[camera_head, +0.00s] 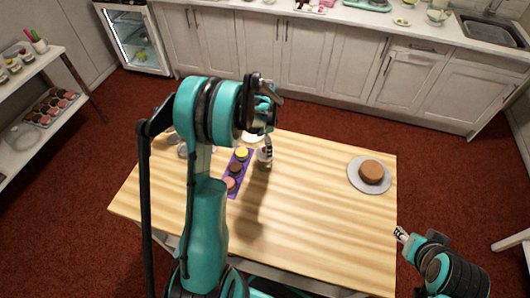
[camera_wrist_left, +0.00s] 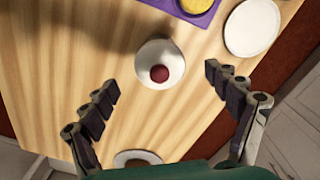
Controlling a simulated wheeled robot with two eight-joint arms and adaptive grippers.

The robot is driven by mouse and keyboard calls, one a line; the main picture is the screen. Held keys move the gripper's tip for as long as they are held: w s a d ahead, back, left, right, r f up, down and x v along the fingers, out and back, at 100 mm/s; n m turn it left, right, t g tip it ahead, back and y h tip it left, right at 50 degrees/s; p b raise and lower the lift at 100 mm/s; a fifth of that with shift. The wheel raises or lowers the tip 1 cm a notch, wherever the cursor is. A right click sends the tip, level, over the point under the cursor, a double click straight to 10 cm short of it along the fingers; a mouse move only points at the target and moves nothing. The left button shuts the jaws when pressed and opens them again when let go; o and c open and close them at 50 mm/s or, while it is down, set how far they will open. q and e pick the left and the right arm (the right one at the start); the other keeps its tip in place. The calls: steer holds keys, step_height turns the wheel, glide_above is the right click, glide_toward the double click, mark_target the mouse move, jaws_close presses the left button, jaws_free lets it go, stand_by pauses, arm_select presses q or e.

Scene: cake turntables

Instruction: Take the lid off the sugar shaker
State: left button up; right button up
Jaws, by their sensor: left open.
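A purple tray (camera_head: 245,168) with small round cakes lies left of the shaker. A brown cake (camera_head: 371,172) sits on a grey turntable (camera_head: 355,184) at right. The front right tabletop is clear.

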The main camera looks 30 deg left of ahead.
mark_target(264, 149)
arm_select(q)
step_height(264, 149, down, 4)
steer(key=shift+r+b, duration=0.1)
steer(key=shift+b, duration=0.25)
steer(key=c, duration=0.9)
steer(key=shift+r, duration=0.1)
